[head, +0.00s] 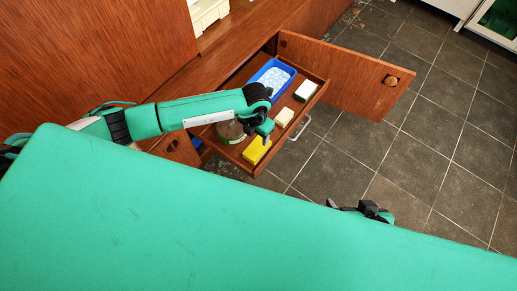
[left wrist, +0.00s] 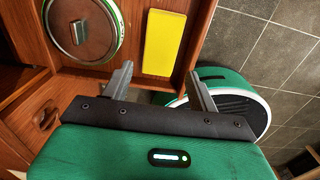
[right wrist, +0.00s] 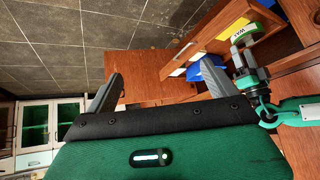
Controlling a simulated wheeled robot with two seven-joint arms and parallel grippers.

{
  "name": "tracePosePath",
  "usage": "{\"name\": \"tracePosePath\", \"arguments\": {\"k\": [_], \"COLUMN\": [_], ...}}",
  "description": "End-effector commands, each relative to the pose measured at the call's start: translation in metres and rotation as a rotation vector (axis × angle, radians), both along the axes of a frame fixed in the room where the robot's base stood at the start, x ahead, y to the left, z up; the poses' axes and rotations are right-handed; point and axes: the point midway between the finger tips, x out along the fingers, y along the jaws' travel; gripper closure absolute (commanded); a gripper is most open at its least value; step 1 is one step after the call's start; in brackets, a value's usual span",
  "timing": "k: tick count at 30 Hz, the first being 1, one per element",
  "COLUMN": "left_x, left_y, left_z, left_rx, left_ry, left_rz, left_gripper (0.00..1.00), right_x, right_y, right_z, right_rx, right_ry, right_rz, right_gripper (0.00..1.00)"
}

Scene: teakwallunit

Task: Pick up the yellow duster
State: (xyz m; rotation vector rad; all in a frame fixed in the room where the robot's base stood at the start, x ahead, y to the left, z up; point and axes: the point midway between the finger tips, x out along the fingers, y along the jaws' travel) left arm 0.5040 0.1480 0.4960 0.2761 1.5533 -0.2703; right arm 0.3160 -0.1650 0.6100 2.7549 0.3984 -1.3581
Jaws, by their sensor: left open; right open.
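The yellow duster (head: 256,152) is a flat yellow block lying in the near end of the open wooden drawer (head: 240,157). It also shows in the left wrist view (left wrist: 165,42), just beyond the fingertips. My left gripper (head: 266,132) hangs over the drawer close to the duster and covers a little of it in the head view. Its fingers are apart with nothing between them (left wrist: 162,80). My right gripper (head: 367,210) is away from the drawer, above the floor, partly hidden by my body. Its fingers are apart and empty in the right wrist view (right wrist: 155,85).
The drawer also holds a round lidded tin (head: 230,131), a cream block (head: 284,117), a dark-and-white block (head: 305,91) and a blue tray (head: 258,74). An open wooden door (head: 345,75) stands beyond the drawer. The tiled floor (head: 340,160) at right is clear.

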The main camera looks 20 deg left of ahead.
Motion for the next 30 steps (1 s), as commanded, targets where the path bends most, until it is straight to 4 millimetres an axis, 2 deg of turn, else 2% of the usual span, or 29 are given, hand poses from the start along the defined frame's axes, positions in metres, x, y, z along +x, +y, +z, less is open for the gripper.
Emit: {"name": "tracePosePath", "arguments": {"k": [1, 6, 13, 21, 25, 30], "left_x": [-0.001, 0.000, 0.000, 0.002, 0.002, 0.002], "left_y": [-0.001, -0.001, -0.002, -0.004, -0.004, -0.004], "left_z": [-0.014, -0.040, -0.056, -0.092, -0.100, -0.101], "left_rx": [-0.001, -0.002, -0.002, -0.004, -0.004, -0.004], "left_ry": [0.003, 0.002, 0.002, 0.001, 0.001, 0.000], "left_rz": [0.001, 0.000, 0.000, 0.001, 0.000, 0.000], "left_gripper": [0.40, 0.40, 0.40, 0.40, 0.40, 0.40], "right_x": [0.002, 0.008, 0.011, 0.018, 0.020, 0.020], "right_y": [0.004, 0.014, 0.020, 0.038, 0.042, 0.043], "right_z": [-0.004, -0.005, -0.005, -0.006, -0.004, -0.003], "right_rx": [0.010, 0.042, 0.063, 0.121, 0.137, 0.140], "right_ry": [-0.019, -0.081, -0.120, -0.225, -0.254, -0.259], "right_rz": [0.005, 0.016, 0.022, 0.036, 0.039, 0.040], "right_gripper": [0.11, 0.11, 0.11, 0.11, 0.11, 0.11]}}
